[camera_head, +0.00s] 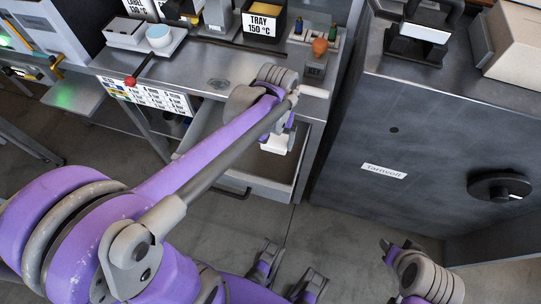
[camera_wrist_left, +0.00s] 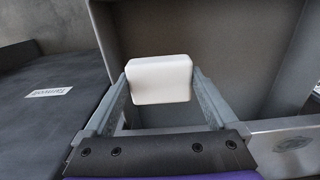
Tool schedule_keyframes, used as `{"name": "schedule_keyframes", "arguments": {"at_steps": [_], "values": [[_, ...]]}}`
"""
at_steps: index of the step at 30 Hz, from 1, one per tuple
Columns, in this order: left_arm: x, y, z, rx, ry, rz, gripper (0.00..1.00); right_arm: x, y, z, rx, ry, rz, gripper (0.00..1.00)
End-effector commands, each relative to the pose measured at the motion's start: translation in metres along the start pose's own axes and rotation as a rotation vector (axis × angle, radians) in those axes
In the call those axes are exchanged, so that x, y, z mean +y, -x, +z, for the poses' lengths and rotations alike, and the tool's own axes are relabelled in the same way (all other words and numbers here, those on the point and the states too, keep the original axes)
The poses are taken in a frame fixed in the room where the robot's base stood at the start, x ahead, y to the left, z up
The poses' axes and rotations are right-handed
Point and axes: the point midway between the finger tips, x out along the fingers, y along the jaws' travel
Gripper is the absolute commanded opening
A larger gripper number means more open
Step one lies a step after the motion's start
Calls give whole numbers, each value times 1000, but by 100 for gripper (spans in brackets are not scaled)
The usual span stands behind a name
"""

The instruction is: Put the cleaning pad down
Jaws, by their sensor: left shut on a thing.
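The white cleaning pad (camera_wrist_left: 160,80) is a rounded block held between the two fingers of my left gripper (camera_wrist_left: 162,92). In the head view the pad (camera_head: 276,146) shows as a small white patch below my left gripper (camera_head: 278,137). My left gripper is shut on the pad and points down over the open drawer (camera_head: 262,188) under the counter. In the left wrist view the grey inside of the drawer (camera_wrist_left: 225,40) lies behind the pad. I cannot tell if the pad touches the drawer floor. Parts of my right arm show low in the head view; its jaw state is unclear.
A dark cabinet (camera_head: 425,150) labelled Tarnvolt stands close on the right. Bare floor (camera_head: 340,225) lies in front.

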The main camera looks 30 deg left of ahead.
Motion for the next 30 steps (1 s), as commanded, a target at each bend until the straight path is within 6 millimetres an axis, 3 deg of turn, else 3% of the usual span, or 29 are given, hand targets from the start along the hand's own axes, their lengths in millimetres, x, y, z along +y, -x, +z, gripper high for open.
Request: {"name": "schedule_keyframes", "arguments": {"at_steps": [7,19,30], "values": [[0,-44,0,1,3,0,32,0,-8,5,-3,0,0,47],[0,-92,0,1,2,0,32,0,-16,10,-6,0,0,47],[0,-99,1,1,2,0,32,0,-17,10,-6,0,0,47]]}}
